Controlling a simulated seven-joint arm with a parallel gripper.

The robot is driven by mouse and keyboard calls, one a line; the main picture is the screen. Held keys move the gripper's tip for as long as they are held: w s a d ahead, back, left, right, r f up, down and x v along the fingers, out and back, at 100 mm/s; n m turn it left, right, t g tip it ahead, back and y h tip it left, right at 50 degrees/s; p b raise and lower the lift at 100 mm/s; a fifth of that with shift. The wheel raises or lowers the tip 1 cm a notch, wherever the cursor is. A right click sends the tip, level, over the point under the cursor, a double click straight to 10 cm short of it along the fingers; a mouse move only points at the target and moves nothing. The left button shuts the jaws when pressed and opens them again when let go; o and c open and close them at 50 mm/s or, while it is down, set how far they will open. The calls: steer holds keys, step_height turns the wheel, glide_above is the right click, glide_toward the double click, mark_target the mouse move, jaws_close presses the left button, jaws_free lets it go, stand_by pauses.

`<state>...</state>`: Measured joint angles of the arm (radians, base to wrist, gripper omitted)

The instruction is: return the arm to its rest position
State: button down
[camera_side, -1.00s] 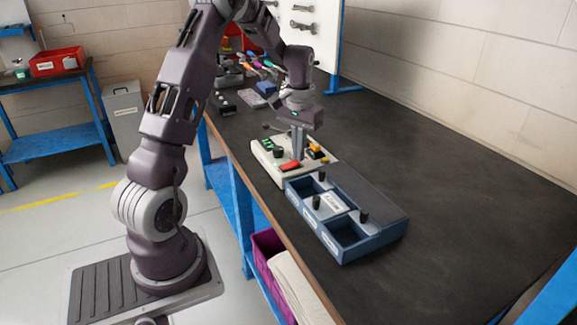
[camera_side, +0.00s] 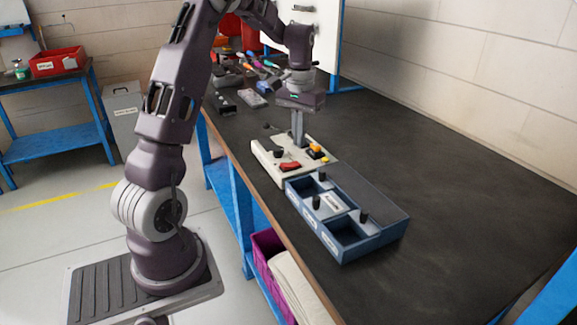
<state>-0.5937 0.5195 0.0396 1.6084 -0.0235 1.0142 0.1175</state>
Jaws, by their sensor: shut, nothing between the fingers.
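My gripper (camera_side: 298,143) points down over the back part of the cream control box (camera_side: 262,150), and its fingers are together with nothing between them. The fingertips look just above or at the box's top; I cannot tell whether they touch. The box carries a red rocker switch (camera_side: 290,167), a yellow-orange button (camera_side: 315,149) and a dark knob (camera_side: 278,153). Part of its top is hidden behind the fingers.
A blue compartment box (camera_side: 345,256) with dark knobs stands directly in front of the cream box. Tools and small parts (camera_side: 255,88) lie at the bench's back left. The dark bench top (camera_side: 450,190) is clear to the right.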

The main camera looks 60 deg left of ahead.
steer(key=s+d+r+m+t, duration=0.1)
steer(key=s+d+r, duration=0.2)
steer(key=d+r, duration=0.35)
steer(key=s+d+r+m+t, duration=0.1)
steer(key=s+d+r+m, duration=0.15)
steer(key=d+r, duration=0.35)
steer(key=s+d+f+m+t, duration=0.2)
steer(key=s+d+t, duration=0.1)
steer(key=s+d, duration=0.9)
steer(key=s, duration=0.4)
steer(key=shift+d+f+t, duration=0.15)
steer(key=shift+d+t, duration=0.05)
steer(key=shift+t, duration=0.1)
